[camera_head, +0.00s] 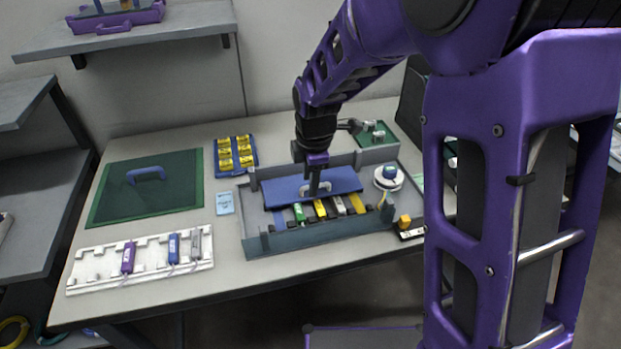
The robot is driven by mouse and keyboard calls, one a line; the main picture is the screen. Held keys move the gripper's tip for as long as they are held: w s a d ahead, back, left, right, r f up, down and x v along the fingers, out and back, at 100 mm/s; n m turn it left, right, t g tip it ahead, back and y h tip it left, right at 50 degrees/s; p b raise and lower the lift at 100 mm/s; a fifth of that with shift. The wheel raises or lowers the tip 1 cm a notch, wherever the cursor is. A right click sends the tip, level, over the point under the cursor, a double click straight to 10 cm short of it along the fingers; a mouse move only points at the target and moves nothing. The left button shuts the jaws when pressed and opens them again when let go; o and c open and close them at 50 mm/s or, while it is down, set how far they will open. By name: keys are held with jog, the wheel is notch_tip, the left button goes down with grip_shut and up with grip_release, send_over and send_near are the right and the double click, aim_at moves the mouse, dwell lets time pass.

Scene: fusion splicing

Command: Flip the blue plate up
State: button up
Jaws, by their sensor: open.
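The blue plate (285,188) lies over the back part of a grey tray-like fixture on the table, above a row of coloured pieces. It looks tilted or nearly flat; I cannot tell its exact angle. A light grey handle (306,189) shows on the plate near its middle. My gripper (314,190) points down from above and is at this handle. Its fingers are small and dark against the plate, and they partly hide the handle. I cannot tell whether they touch it.
The fixture's walls (320,238) surround the plate. Coloured connectors (299,213) stand at its front. A white spool (389,178) is at its right.

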jog(key=shift+f, duration=0.1)
grip_shut()
dwell(1.4)
